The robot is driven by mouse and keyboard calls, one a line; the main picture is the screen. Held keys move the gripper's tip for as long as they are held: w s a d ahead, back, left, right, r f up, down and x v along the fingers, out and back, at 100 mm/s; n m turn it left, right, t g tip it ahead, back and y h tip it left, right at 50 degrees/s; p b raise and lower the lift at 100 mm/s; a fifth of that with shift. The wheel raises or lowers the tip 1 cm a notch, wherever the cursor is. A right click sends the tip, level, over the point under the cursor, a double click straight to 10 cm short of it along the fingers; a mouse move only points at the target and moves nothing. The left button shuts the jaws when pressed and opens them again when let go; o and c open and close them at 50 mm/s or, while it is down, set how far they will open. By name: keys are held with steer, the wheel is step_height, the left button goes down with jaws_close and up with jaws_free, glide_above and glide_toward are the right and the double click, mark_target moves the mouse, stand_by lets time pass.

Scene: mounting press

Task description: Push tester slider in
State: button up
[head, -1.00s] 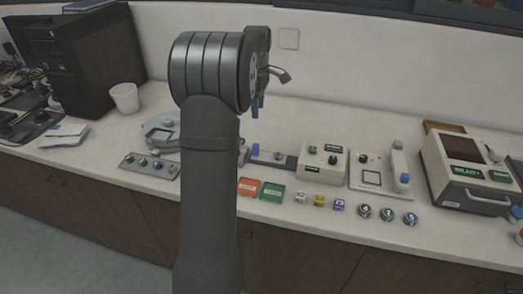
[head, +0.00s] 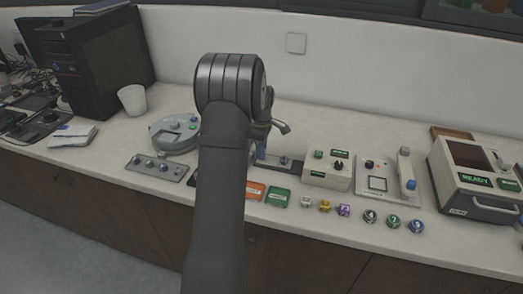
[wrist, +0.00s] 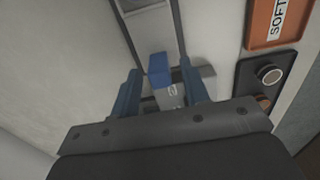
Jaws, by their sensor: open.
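The tester (head: 327,170) is a cream box with a dark knob and green labels, right of my arm in the head view. Its slider rail (head: 292,167) sticks out to the left at counter level. In the wrist view the slider's blue handle block (wrist: 159,65) stands between my two blue fingers, with a grey part below it. My gripper (head: 262,153) is open, low over the outer end of the rail, with a finger on each side of the block. I cannot tell whether either finger touches it. My arm partly hides the rail's left end.
An orange tray (head: 256,190) and a green tray (head: 278,197) lie in front of the rail. Several small cubes and round samples line the counter's front. A scale-like device (head: 388,182) and a press with a READY screen (head: 474,177) stand to the right.

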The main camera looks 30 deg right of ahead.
steer(key=shift+f, duration=0.45)
steer(key=shift+c, duration=0.2)
jaws_close()
steer(key=s+d, duration=0.8)
steer(key=shift+s+d, duration=0.25)
jaws_free()
steer(key=shift+s+d, duration=0.1)
steer(key=shift+o, duration=0.2)
steer(key=shift+r, duration=0.1)
